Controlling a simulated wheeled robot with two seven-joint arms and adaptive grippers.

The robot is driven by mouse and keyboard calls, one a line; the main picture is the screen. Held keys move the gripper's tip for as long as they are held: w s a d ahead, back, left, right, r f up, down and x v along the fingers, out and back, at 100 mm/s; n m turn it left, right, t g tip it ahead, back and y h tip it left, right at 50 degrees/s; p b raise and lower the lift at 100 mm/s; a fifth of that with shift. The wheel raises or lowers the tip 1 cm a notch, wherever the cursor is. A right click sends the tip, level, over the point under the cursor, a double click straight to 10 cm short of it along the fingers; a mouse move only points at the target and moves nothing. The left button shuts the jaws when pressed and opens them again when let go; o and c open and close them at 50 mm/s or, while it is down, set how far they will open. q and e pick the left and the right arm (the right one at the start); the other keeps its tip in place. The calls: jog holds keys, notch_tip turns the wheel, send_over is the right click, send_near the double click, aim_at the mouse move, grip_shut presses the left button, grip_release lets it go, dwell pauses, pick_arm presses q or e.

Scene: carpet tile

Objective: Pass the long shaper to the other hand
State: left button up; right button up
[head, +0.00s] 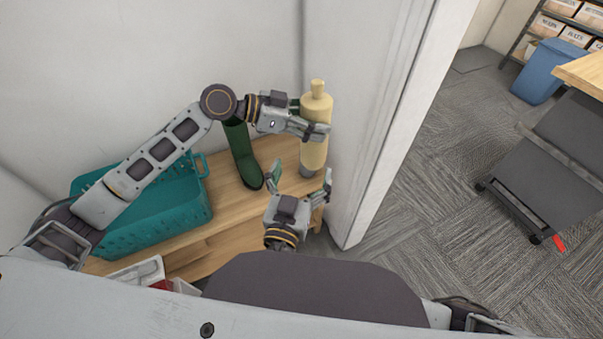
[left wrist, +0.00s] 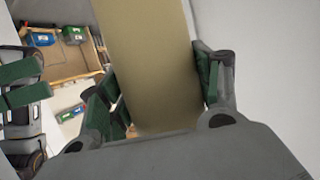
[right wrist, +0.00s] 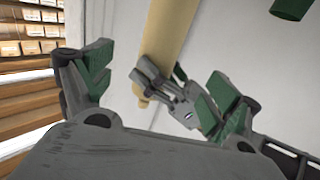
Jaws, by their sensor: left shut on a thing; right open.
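The shaper (left wrist: 150,55) fills the centre of the left wrist view, between the fingers. My right gripper (head: 300,178) is open and empty, just below and left of the shaper's lower end. In the right wrist view the shaper (right wrist: 172,30) and my left gripper (right wrist: 182,105) show beyond the open fingers, apart from them.
A teal basket (head: 160,222) is further left. A white wall edge (head: 375,130) rises close on the right. A blue bin (head: 540,72) stands far off.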

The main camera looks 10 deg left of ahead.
aim_at(312, 144)
jog(key=shift+w, duration=0.1)
dwell(0.4)
jog(key=shift+w+d, duration=0.25)
jog(key=shift+w, duration=1.7)
jog(key=shift+w+d, duration=0.25)
jog(key=shift+w, duration=1.7)
jog(key=shift+w+d, duration=0.25)
jog(key=shift+w, duration=1.7)
jog(key=c, duration=1)
pick_arm(q)
jog(key=o, duration=1.1)
pick_arm(e)
jog(key=shift+c, duration=0.8)
pick_arm(q)
jog(key=shift+o, duration=0.2)
jog(key=shift+a, duration=0.15)
jog(key=v, duration=1.1)
jog(key=shift+a, duration=0.35)
